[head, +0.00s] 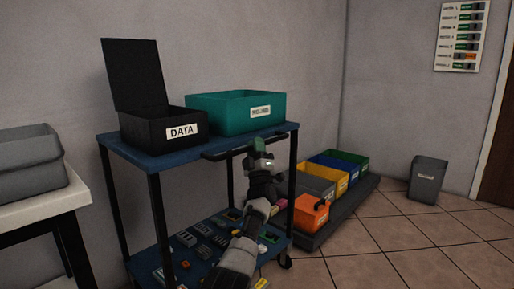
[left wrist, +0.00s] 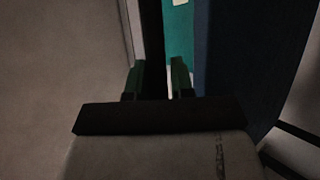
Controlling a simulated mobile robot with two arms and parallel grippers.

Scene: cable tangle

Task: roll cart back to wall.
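The cart (head: 155,166) has a blue top shelf, a lower shelf and black posts. It stands close to the grey wall (head: 233,45); I cannot tell whether it touches. A black handle bar (head: 222,154) runs along the top shelf's near side. My left gripper (head: 262,146) is at the right part of this handle. In the left wrist view, the dark bar (left wrist: 152,45) passes between the two green-tipped fingers, which look closed around it. The blue shelf edge (left wrist: 225,60) shows beside it. My right gripper is not in view.
A black open DATA box (head: 155,131) and a teal bin (head: 225,113) stand on the cart. Several coloured bins sit on a low dark platform (head: 325,220) to its right. A white table (head: 40,211) with grey trays is at left. Tiled floor lies clear at front right.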

